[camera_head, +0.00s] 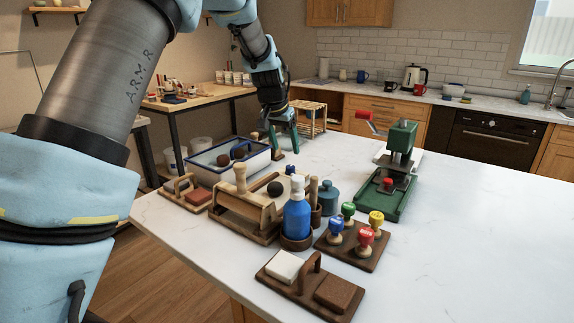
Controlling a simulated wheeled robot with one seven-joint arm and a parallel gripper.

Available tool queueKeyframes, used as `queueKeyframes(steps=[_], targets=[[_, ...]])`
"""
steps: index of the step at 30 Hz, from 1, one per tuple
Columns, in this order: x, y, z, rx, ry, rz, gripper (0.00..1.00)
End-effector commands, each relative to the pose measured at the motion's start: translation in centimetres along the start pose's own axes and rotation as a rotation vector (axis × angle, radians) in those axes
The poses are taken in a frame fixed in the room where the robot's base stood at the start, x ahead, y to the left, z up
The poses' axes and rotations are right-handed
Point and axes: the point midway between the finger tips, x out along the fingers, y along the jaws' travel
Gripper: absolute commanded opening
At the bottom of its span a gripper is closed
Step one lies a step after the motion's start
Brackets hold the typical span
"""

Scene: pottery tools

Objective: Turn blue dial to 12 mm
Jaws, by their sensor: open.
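A wooden roller stand (235,212) with upright handles is nearer, in the middle of the group. A small blue piece (290,169) shows behind the blue bottle at the stand's far right side. It may be the blue dial; most of it is hidden and no mm marks can be read. My gripper is beyond it and apart from it.
A teal jar (328,198), stamps on a board (352,250), a green press (385,200) and a blue-rimmed tray (205,173) are close by. The right worktop is clear.

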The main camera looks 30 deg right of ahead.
Motion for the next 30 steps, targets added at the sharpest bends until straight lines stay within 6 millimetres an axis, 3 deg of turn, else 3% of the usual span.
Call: queueKeyframes(steps=[6,13,26,30], targets=[[4.0,0.0,0.0,-0.002,-0.004,0.001,0.70],[7.2,-0.1,0.0,-0.003,-0.002,0.000,0.70],[8.3,-0.1,0.1,-0.002,0.000,0.000,0.70],[8.2,-0.1,0.1,-0.002,0.000,0.000,0.55]])
